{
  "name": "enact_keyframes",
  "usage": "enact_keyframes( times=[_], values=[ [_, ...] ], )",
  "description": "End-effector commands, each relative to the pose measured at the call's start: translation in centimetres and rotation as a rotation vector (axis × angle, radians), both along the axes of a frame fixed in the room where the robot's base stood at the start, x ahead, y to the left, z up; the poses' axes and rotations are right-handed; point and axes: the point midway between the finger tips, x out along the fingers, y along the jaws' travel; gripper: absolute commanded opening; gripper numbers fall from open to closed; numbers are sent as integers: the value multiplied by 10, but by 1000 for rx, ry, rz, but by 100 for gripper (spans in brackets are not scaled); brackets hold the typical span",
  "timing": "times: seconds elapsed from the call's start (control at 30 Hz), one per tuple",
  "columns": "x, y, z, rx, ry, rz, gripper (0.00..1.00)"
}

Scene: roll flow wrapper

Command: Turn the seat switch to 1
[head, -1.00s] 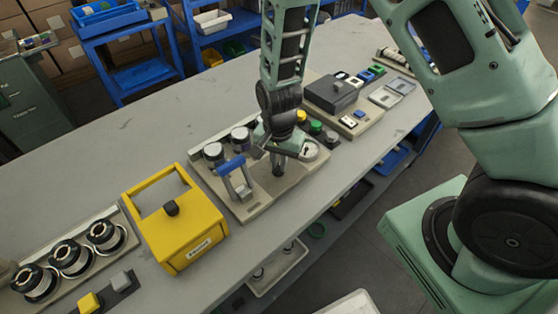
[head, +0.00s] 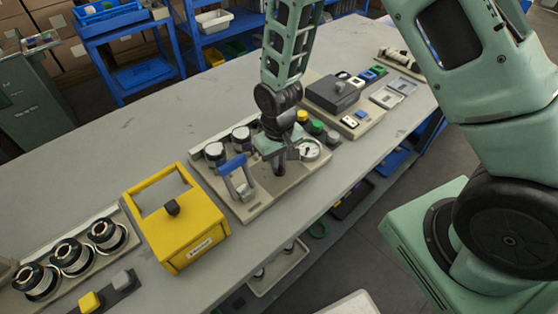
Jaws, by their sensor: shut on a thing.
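My gripper (head: 279,165) points down over the beige panel (head: 253,208) in the middle of the bench. Its dark fingers are close together, shut on a small part at the panel that looks like the seat switch. The fingers and wrist hide this part, so its pointer and its 0 and 1 marks cannot be read. On the same panel, a blue-handled lever (head: 233,166) stands to the left of my gripper, and a round white dial gauge (head: 310,150) sits just to its right.
Yellow, green and dark buttons (head: 317,127) are behind the gauge. A yellow box with a handle (head: 188,233) is at left; a grey box (head: 333,93) is at back right.

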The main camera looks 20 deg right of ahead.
Motion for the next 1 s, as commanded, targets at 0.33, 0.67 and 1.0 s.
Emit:
enact_keyframes(
  times=[0.33, 0.67, 1.0],
  values=[
    [1, 1, 1, 1, -3, 327, 0],
    [0, 2, 1, 1, -4, 640, 0],
    [-1, 3, 2, 0, -3, 961, 0]
  ],
)
